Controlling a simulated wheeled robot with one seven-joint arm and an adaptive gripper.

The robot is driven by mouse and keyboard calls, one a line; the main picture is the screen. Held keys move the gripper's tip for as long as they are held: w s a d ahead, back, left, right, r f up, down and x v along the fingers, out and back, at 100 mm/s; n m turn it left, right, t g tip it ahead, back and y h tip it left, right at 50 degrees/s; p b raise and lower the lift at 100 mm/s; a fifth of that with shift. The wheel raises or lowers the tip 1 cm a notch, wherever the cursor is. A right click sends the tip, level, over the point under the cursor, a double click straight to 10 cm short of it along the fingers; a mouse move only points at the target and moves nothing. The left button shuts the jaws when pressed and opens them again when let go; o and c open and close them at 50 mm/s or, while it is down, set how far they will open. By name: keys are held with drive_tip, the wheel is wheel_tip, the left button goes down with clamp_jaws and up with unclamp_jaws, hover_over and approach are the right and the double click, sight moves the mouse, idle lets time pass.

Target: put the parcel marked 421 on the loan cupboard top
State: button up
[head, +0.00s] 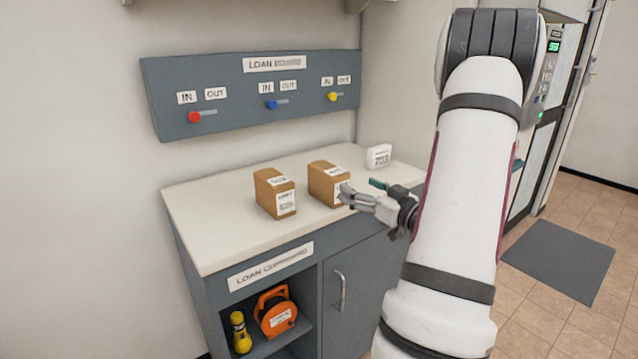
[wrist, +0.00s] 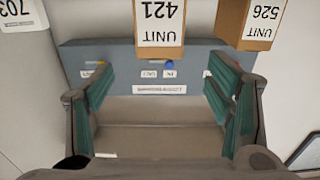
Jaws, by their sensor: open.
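The parcel marked 421 (head: 325,182) is a brown box standing upright on the loan cupboard top (head: 215,225). In the wrist view, which is upside down, its label reads UNIT 421 (wrist: 159,22). My gripper (head: 358,190) is beside its right front side in the head view. In the wrist view my open gripper (wrist: 150,85) has nothing between its fingers. The parcel shows ahead, in line with the gap between them; whether a finger touches it I cannot tell.
A brown parcel marked 526 (head: 275,193) stands left of it, also in the wrist view (wrist: 256,22). A white numbered block (head: 379,156) is at the back right. A grey panel (head: 250,90) with coloured knobs is above. The shelf holds an orange reel (head: 275,312) and yellow torch (head: 240,332).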

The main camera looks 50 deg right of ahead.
sight(328, 168)
drive_tip(key=b+x, duration=0.1)
drive_tip(key=x, duration=1.2)
drive_tip(key=shift+w+d+f, duration=0.15)
drive_tip(key=shift+f, duration=0.05)
drive_tip(key=c, duration=1.6)
drive_tip(key=shift+r, duration=0.1)
clamp_jaws()
